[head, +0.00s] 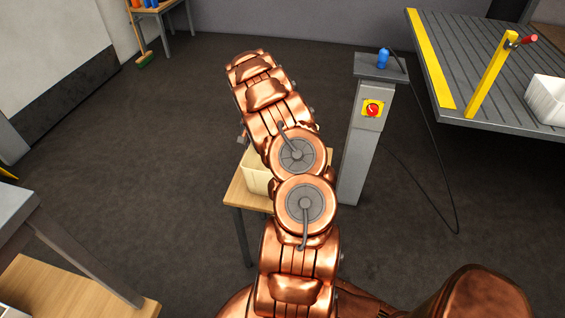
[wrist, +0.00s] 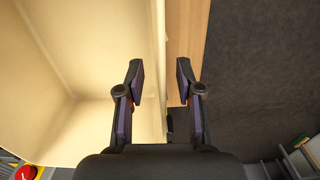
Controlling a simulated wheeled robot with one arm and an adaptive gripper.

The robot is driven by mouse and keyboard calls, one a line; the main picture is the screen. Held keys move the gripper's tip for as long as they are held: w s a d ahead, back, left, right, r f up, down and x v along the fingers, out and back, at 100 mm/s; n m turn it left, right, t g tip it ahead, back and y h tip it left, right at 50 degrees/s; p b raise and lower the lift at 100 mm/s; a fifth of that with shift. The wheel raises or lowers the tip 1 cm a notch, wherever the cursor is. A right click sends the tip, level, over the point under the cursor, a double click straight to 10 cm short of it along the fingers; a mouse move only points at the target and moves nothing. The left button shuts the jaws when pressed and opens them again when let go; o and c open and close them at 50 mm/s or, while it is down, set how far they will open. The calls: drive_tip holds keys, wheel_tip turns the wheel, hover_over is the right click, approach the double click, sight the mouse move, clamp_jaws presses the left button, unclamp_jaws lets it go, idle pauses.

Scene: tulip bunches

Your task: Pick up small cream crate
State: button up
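The small cream crate (head: 256,176) stands on a small wooden table (head: 238,196), partly hidden behind my copper arm in the head view. In the wrist view the crate (wrist: 75,55) fills the left side, with its open inside showing. My gripper (wrist: 159,66) is open and empty. Its fingers are on either side of the crate's right wall: the left finger over the inside, the right finger outside, over the table edge. I see a gap between the wall and each finger. The gripper is hidden by the arm in the head view.
A grey pedestal (head: 367,135) with a red stop button stands just right of the small table. A grey platform (head: 490,70) with a yellow post and a white crate (head: 546,100) is at right. A workbench (head: 60,255) is at lower left. Left floor is clear.

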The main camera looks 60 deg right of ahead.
clamp_jaws()
idle(0.8)
